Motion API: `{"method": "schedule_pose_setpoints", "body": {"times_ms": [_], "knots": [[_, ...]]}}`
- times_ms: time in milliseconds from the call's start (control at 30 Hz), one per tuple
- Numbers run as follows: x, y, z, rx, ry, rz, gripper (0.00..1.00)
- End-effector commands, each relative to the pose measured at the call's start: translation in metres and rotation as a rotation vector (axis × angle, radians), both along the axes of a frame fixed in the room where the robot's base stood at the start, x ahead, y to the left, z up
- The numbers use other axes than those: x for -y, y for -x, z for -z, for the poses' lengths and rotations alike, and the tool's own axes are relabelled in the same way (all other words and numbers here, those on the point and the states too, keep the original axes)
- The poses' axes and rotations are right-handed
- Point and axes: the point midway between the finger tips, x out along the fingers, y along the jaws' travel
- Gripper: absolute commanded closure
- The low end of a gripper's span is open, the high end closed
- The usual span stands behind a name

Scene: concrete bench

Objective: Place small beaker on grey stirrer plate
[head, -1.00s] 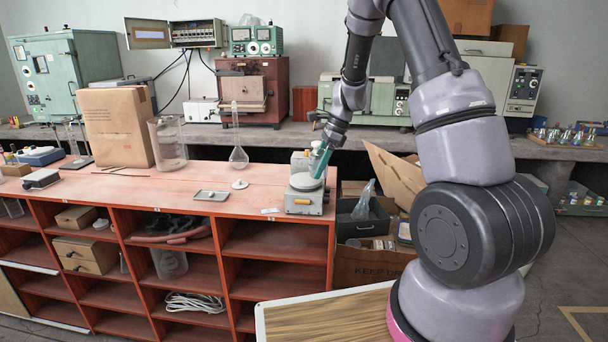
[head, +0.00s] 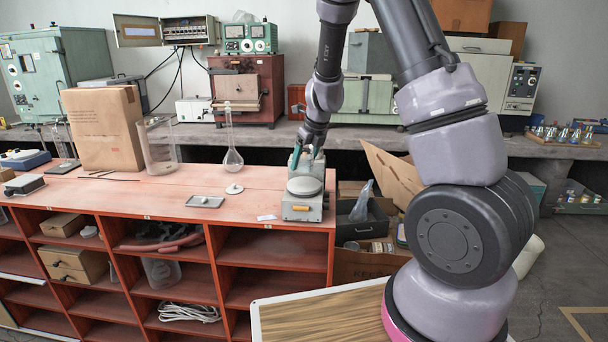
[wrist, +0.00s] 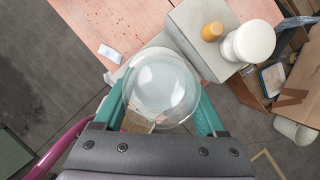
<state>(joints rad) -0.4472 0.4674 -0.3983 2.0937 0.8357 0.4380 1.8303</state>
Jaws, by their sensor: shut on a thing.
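My gripper (head: 306,157) is shut on a clear glass small beaker (wrist: 162,85), which fills the space between the green fingers in the wrist view. In the head view the beaker is hard to make out against the things behind it. The grey stirrer plate (head: 303,207), a boxy unit with a round grey top, stands at the right end of the red bench. My gripper is above and slightly behind its top. I cannot tell whether the beaker touches anything below.
A grey box with an orange knob (wrist: 212,31) and a white round piece (wrist: 252,41) stands close behind the stirrer plate. The bench ends just right of the plate.

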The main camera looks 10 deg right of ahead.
Motion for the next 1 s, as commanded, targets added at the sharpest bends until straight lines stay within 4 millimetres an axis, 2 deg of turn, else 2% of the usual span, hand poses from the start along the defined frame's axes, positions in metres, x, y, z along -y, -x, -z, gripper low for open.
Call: {"method": "schedule_pose_setpoints", "body": {"times_ms": [300, 667, 700, 767, 1000], "knots": [[0.001, 0.000, 0.040, -0.001, 0.000, 0.002, 0.92], [0.000, 0.000, 0.044, 0.000, 0.000, -0.001, 0.92], [0.000, 0.000, 0.045, 0.000, 0.000, 0.000, 0.23], [0.000, 0.000, 0.044, 0.000, 0.000, -0.001, 0.00], [0.000, 0.000, 0.044, 0.000, 0.001, -0.002, 0.00]]}}
